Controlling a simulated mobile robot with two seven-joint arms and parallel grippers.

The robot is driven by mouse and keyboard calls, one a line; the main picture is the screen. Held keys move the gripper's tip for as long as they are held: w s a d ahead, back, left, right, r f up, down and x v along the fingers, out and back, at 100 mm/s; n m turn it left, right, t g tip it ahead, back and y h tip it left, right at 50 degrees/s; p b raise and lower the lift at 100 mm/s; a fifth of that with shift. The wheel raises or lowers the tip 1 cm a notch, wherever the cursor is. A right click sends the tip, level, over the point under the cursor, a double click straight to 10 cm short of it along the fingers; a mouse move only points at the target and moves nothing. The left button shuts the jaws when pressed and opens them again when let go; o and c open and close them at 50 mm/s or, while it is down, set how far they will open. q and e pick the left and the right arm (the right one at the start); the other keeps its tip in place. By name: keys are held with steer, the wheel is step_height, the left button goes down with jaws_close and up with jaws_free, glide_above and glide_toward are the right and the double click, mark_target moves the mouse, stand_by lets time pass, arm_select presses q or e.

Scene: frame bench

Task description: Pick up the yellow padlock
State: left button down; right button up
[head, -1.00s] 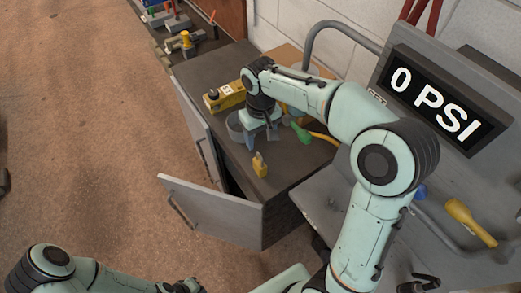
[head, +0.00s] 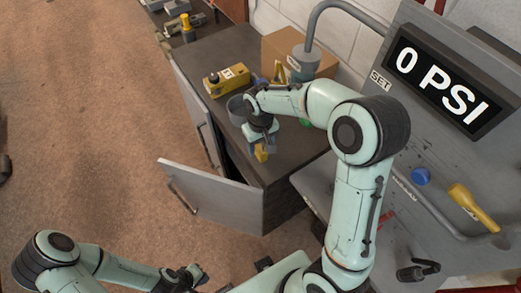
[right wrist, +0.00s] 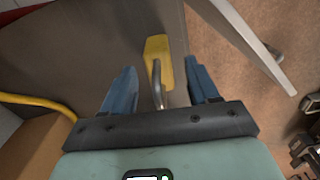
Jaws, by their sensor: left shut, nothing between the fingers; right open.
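The yellow padlock (head: 261,155) is on the dark bench top near its front edge, partly hidden by my right gripper (head: 263,141). In the right wrist view the padlock (right wrist: 158,50) shows a yellow body and a grey metal shackle pointing toward my palm. My right gripper's blue fingers (right wrist: 160,85) are open, one on each side of the shackle, with gaps on both sides. My left gripper (head: 197,274) is shut and empty, low in the head view, well away from the bench.
A grey cabinet door (head: 213,197) stands open in front of the bench. A yellow box-shaped tool (head: 226,81) and a grey round container (head: 237,108) are near the padlock. A cardboard box (head: 290,50) is behind. A grey panel with a gauge display (head: 440,80) stands right.

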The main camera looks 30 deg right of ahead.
steer(key=shift+f, duration=0.6)
jaws_close()
